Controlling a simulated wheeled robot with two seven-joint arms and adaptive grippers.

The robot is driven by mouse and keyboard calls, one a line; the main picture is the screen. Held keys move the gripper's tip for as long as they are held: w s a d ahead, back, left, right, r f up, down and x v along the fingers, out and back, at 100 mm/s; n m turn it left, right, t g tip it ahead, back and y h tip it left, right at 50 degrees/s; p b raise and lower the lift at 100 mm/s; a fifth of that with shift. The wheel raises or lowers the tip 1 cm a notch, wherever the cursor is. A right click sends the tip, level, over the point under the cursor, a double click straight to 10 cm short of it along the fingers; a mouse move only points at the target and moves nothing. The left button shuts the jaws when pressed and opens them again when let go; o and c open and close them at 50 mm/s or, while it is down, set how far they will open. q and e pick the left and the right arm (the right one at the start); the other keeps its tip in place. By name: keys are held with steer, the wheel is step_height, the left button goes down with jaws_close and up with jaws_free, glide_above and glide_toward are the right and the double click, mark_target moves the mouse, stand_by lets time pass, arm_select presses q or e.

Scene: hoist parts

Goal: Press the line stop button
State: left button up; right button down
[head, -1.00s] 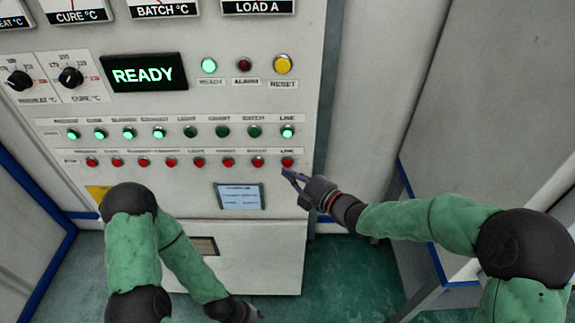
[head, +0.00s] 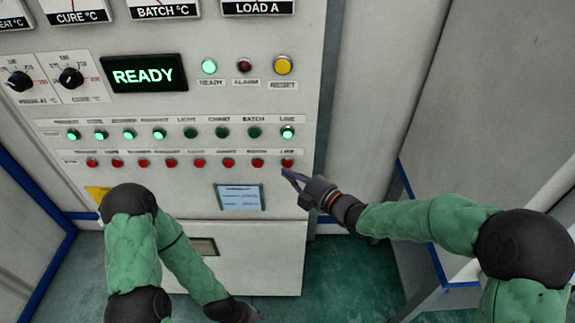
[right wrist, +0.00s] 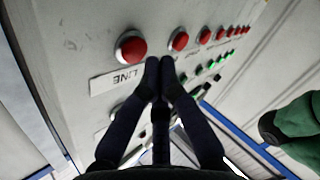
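The red line stop button (head: 287,162) is the rightmost in the lower row of the panel. It also shows in the right wrist view (right wrist: 131,48), with a plate reading LINE beside it. My right gripper (head: 287,174) has its fingertips just below the button in the head view. In the right wrist view its two fingers (right wrist: 160,66) are together at the tips with nothing between them, beside the red button and seemingly apart from it. My left gripper (head: 248,313) hangs low at the bottom edge, and its fingers are too small to judge.
The control panel (head: 225,75) carries a READY display (head: 143,73), a lit green LINE button (head: 287,132) above the red one, and several other buttons. A neighbouring red button (head: 258,162) sits close on the left. Grey cabinets stand to the right; the green floor is clear.

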steer(key=shift+w, duration=0.25)
stand_by(0.3)
steer(key=shift+w+b, duration=0.2)
steer(key=shift+b, duration=0.1)
steer(key=shift+w, duration=0.4)
stand_by(0.8)
steer(key=shift+s, duration=0.15)
steer(key=shift+s+b, duration=0.5)
steer(key=shift+s, duration=0.2)
steer(key=shift+s+b, duration=0.65)
steer(key=shift+s, duration=1.85)
